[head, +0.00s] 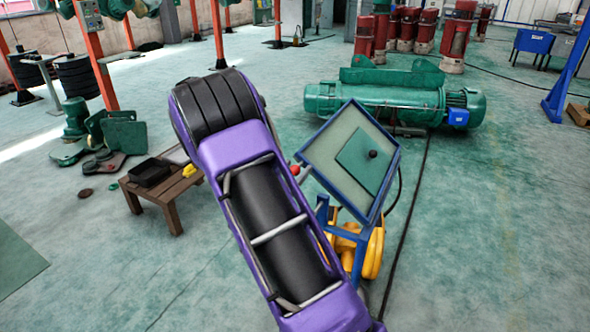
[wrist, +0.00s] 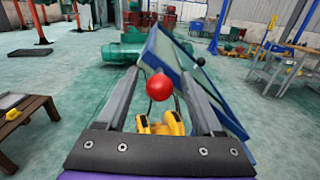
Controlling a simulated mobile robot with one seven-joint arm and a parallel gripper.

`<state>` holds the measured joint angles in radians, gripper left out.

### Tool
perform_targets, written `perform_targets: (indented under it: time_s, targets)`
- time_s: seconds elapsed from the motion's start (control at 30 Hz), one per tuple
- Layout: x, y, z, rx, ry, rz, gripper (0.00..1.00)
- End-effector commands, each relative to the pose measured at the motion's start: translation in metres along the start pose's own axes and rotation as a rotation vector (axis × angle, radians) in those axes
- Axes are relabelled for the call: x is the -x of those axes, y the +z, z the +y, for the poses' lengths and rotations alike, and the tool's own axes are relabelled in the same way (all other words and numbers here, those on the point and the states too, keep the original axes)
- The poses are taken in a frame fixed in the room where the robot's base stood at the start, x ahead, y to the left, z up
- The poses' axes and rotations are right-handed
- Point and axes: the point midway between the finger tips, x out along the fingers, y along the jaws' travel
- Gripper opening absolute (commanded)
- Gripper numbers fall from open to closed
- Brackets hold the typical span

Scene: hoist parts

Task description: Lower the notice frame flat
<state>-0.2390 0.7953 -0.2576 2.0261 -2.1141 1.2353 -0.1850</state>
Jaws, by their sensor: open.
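The notice frame (head: 320,150) has a blue border, a pale panel and a green square plate with a black knob. It is tilted up on a blue stand (head: 360,262). In the wrist view the frame (wrist: 178,70) is seen nearly edge-on. A red ball (head: 295,169) shows beside its left edge in the head view. In the wrist view the red ball (wrist: 159,87) appears between the fingers of my gripper (wrist: 161,78), which is open. Contact with the ball cannot be told. In the head view my purple arm hides most of the gripper.
Yellow parts (head: 372,252) sit low at the stand. A brown wooden table (head: 170,198) with a black tray (head: 150,172) stands to the left. A green hoist (head: 375,102) lies behind the frame.

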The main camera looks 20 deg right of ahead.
Motion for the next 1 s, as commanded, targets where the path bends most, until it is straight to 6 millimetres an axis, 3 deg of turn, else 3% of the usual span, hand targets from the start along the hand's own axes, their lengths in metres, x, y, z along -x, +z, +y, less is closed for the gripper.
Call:
perform_targets:
  time_s: [0.2, 0.57, 1.0]
  targets:
    - [-0.0001, -0.0001, 0.0000, 0.000, 0.000, 0.000, 0.66]
    - [0.0001, -0.0001, 0.0000, 0.000, 0.000, 0.000, 0.01]
    - [0.0003, -0.0002, 0.0000, 0.000, 0.000, 0.001, 0.00]
